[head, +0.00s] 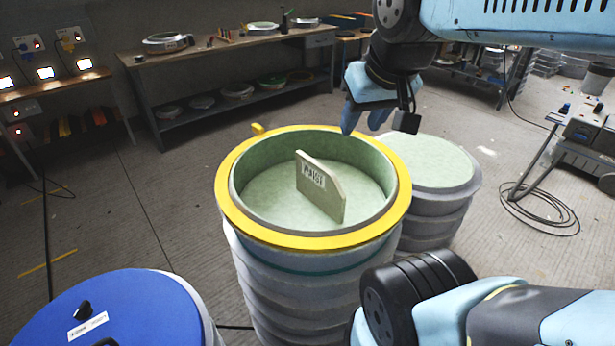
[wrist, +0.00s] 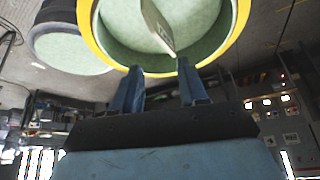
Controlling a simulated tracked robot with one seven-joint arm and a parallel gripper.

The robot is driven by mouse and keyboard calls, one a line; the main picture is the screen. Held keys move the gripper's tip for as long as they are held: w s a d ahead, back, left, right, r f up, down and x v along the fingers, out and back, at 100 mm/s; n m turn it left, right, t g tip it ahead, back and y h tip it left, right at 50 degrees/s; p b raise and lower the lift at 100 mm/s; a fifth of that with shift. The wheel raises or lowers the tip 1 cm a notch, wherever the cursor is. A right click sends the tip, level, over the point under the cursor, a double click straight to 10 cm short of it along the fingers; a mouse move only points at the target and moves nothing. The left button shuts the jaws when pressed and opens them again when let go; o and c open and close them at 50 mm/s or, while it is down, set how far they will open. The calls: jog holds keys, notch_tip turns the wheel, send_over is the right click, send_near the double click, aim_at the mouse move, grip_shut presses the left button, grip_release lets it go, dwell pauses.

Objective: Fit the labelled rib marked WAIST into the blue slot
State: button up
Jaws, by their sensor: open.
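The pale rib (head: 322,188) stands on edge inside the round green-lined mould (head: 253,238), which has a yellow rim. A dark-lettered label on its upper left part appears to read WAIST. In the wrist view the rib (wrist: 157,27) shows edge-on at the top, beyond the fingers. My gripper (head: 363,118) is above the far right side of the yellow rim, apart from the rib, with its fingers pointing down. In the wrist view my gripper (wrist: 159,70) has its two blue fingers spread with nothing between them. I cannot make out a blue slot in either view.
A second pale-topped mould (head: 432,160) stands close behind the yellow-rimmed one, to the right. A blue round lid (head: 150,300) with black knobs is at lower left. A workbench (head: 225,48) stands at the back. Open floor lies to the left.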

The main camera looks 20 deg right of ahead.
jog(key=shift+o, duration=0.4)
jog(key=n+g, duration=0.4)
jog(key=g, duration=0.2)
send_over(319, 165)
notch_tip(319, 165, down, 13)
jog(key=f, duration=0.8)
jog(key=shift+s+d+f, duration=0.15)
jog(key=shift+d+f, duration=0.05)
jog(key=shift+w+a+f, duration=0.1)
jog(key=shift+f, duration=1.2)
jog(key=shift+w+a+f, duration=0.1)
jog(key=shift+f, duration=1.15)
grip_shut()
